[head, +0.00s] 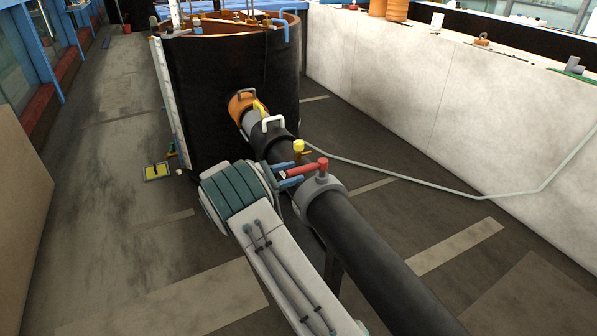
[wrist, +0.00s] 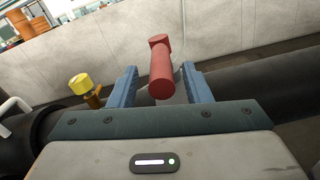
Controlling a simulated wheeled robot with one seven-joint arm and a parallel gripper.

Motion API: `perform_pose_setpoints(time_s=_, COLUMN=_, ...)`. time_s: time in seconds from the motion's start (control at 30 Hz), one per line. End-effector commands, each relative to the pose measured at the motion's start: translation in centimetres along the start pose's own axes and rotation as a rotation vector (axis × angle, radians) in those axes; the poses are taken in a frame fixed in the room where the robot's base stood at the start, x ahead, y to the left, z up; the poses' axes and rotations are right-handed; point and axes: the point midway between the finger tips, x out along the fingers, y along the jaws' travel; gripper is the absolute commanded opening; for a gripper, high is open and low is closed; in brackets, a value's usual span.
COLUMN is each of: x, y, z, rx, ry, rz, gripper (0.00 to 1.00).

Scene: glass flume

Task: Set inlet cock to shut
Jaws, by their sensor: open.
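A red lever handle (head: 305,171), which I take to be the inlet cock's, juts from a grey collar (head: 321,188) on the black pipe. It also shows in the wrist view as a red bar with a knob-like end (wrist: 160,70). My gripper (head: 290,174) is at the handle's free end. In the wrist view my gripper (wrist: 160,86) has its blue fingers apart, one on each side of the handle, with gaps visible. I cannot tell how deep the handle sits between them. The cock's body is hidden.
A small yellow-topped brass fitting (head: 299,147) stands on the pipe just beyond the handle. The black pipe (head: 365,250) runs to a large dark tank (head: 225,90). A pale hose (head: 420,182) crosses the floor at right, before a long white wall (head: 400,75).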

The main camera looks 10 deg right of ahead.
Motion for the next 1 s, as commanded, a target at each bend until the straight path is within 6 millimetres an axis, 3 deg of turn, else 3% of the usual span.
perform_pose_setpoints(time_s=0.2, x=-5.4, y=0.1, z=-0.1, rx=0.001, ry=0.001, rz=0.004, gripper=0.44)
perform_pose_setpoints(time_s=0.43, x=-9.4, y=0.1, z=0.0, rx=0.002, ry=0.0, rz=0.003, gripper=0.44)
perform_pose_setpoints(time_s=0.6, x=-10.6, y=0.1, z=0.0, rx=0.001, ry=0.001, rz=0.002, gripper=0.44)
perform_pose_setpoints(time_s=1.0, x=-10.8, y=0.0, z=0.0, rx=0.001, ry=0.001, rz=0.002, gripper=0.44)
